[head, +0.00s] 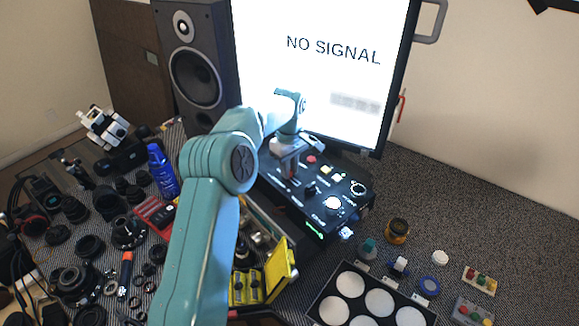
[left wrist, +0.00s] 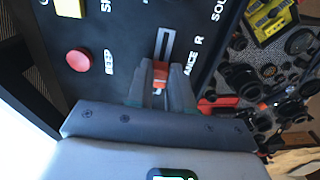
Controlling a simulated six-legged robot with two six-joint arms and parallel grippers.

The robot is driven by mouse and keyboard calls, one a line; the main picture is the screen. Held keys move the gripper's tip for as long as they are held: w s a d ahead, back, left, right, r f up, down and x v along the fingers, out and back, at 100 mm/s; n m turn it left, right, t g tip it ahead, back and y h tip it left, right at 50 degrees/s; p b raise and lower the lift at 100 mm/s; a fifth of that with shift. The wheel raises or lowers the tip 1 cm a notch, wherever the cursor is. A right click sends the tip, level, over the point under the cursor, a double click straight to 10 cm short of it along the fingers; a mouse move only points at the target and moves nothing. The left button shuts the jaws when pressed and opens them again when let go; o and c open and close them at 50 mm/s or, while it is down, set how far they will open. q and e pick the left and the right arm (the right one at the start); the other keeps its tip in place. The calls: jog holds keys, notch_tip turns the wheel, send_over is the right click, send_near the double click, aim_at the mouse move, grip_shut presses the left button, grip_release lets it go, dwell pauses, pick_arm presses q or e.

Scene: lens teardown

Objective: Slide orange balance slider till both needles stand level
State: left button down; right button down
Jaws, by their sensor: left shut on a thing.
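The black control panel (head: 327,206) stands below the screen in the head view. In the left wrist view the orange balance slider (left wrist: 160,76) sits at the near end of its grey slot (left wrist: 164,45), beside partly hidden "BALANCE" lettering. My left gripper (left wrist: 160,75) is shut on the slider, with one finger on each side. In the head view my left gripper (head: 287,165) reaches down onto the panel, and its arm hides part of the panel. The needles cannot be made out in either view. My right gripper is not in view.
A red button (left wrist: 78,60) and a yellow button (left wrist: 70,14) lie close to the left gripper. A large screen (head: 318,62) reading "NO SIGNAL" stands behind the panel. Lens parts crowd the left. A tray with white discs (head: 318,300) lies front right.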

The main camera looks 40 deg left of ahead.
pick_arm(q)
jog(key=shift+a+r, duration=0.15)
jog(key=shift+a, duration=0.15)
jog(key=shift+a+f, duration=0.25)
jog(key=shift+a, duration=0.1)
jog(key=c, duration=1)
grip_release()
jog(key=shift+d+r, duration=0.15)
jog(key=shift+d, duration=0.05)
jog(key=shift+a, duration=0.15)
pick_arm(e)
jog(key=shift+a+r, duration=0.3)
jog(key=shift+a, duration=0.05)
